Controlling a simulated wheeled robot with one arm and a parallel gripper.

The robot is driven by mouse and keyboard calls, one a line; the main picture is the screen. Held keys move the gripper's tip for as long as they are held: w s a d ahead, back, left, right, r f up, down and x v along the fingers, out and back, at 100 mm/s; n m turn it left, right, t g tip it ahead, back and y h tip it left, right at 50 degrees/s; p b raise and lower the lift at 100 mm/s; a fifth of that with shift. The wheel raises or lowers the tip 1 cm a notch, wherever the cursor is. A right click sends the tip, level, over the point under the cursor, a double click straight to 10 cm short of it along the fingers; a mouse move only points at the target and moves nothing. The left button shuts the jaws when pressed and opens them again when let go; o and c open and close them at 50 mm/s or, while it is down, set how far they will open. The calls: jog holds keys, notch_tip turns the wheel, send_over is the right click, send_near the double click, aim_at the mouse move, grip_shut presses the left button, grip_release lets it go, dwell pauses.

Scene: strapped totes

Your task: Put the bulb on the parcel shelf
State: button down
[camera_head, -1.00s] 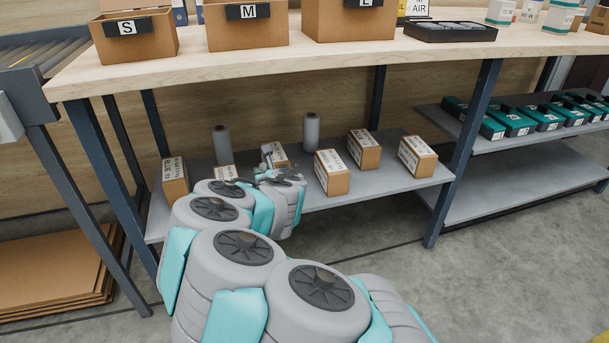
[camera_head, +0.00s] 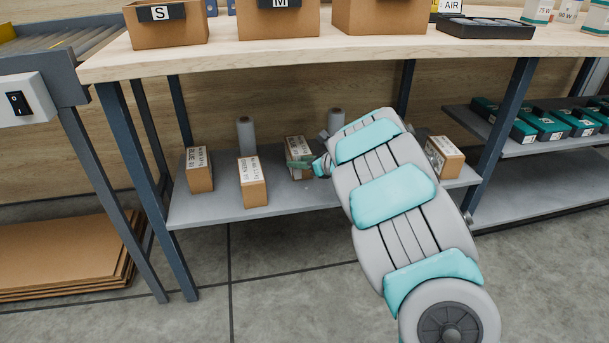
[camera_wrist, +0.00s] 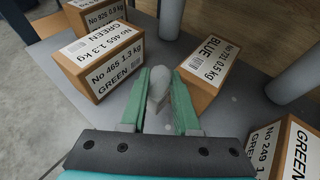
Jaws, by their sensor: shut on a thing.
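In the wrist view my gripper (camera_wrist: 161,74) is shut on a pale grey bulb (camera_wrist: 158,90), held between its two green fingers. The bulb is over a bare strip of the parcel shelf (camera_wrist: 130,115), between a GREEN parcel (camera_wrist: 103,62) and a BLUE parcel (camera_wrist: 212,72). I cannot tell whether the bulb touches the shelf. In the head view my gripper (camera_head: 316,166) is at the grey parcel shelf (camera_head: 225,207) under the workbench. The bulb cannot be made out there, and my arm hides part of the shelf.
Other parcels stand on the shelf, at the left (camera_head: 200,170), near its front (camera_head: 252,183) and at the right (camera_head: 443,157). Two grey cylinders stand at the back, one of them at left (camera_head: 246,136). The workbench top (camera_head: 330,55) overhangs the shelf. Bench legs flank it.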

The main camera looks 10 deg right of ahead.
aim_at(299, 177)
jog(key=shift+f, duration=2.65)
jog(key=shift+f, duration=0.1)
jog(key=c, duration=0.6)
grip_release()
jog(key=shift+c, duration=0.2)
jog(key=shift+r, duration=0.2)
jog(key=b+v, duration=0.1)
jog(key=v, duration=1.1)
jog(key=shift+f, duration=0.2)
